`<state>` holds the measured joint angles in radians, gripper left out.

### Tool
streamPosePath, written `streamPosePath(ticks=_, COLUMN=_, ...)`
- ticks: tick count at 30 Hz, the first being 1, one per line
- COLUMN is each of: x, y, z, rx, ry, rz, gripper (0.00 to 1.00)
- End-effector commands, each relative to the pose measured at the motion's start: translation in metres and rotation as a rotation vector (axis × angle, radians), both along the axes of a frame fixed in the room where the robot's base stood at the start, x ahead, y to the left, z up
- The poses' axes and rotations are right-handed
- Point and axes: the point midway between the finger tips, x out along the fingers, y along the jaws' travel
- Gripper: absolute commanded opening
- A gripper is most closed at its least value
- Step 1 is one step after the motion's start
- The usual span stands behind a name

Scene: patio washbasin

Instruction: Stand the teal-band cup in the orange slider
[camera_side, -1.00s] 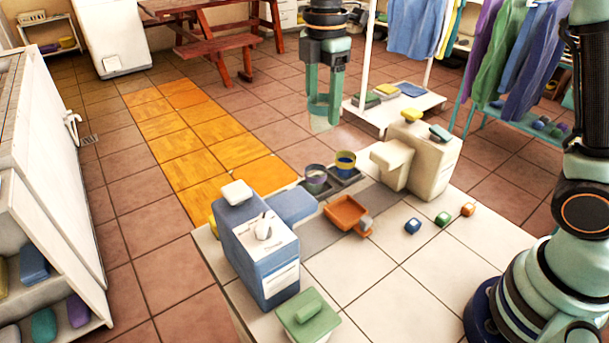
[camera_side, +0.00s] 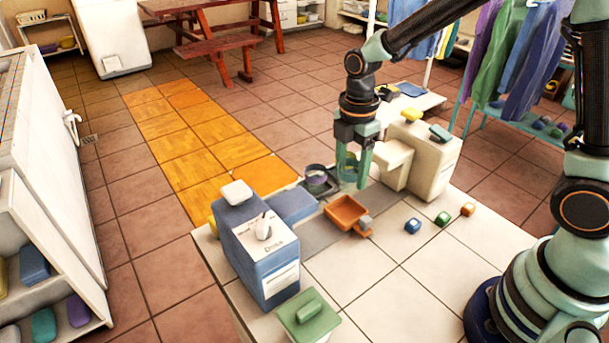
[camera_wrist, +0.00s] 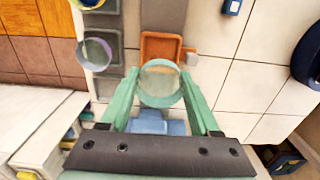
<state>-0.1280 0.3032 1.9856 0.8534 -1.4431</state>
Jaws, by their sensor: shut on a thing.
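My gripper (camera_side: 353,168) points down and is shut on the teal-band cup (camera_wrist: 160,84), a clear cup with a pale teal tint held between both fingers. In the side view the cup is mostly lost among the green fingers. The orange slider (camera_side: 347,212) is a shallow open tray with a small grey-and-orange handle, on the white tiled counter. It also shows in the wrist view (camera_wrist: 152,47), empty where visible, just beyond the cup. In that view the cup's far rim overlaps the slider's near edge. The cup is held above the counter; the exact height is unclear.
A purple-band cup (camera_side: 316,176) stands on a dark grey pad left of my gripper. A yellow-rimmed cup (camera_wrist: 88,3) is partly cut off. A white dispenser (camera_side: 428,165) stands close right, a blue one (camera_side: 262,245) front left. Small cubes (camera_side: 441,219) lie right of the slider.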

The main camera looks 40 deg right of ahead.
Motion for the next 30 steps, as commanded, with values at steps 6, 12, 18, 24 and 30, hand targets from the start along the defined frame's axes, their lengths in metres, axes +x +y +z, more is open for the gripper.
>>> streamPosePath(ticks=6, x=-0.001, y=0.000, z=-0.032, rx=0.000, ry=0.003, rz=0.000, gripper=0.10)
streamPosePath(ticks=12, x=-0.001, y=0.000, z=-0.050, rx=0.000, ry=0.003, rz=0.000, gripper=0.10)
streamPosePath(ticks=18, x=0.000, y=0.000, z=-0.072, rx=0.000, ry=0.002, rz=0.000, gripper=0.10)
streamPosePath(ticks=24, x=0.000, y=0.000, z=-0.074, rx=0.000, ry=-0.001, rz=0.000, gripper=0.10)
streamPosePath(ticks=30, x=0.000, y=0.000, z=-0.077, rx=0.000, ry=-0.001, rz=0.000, gripper=0.10)
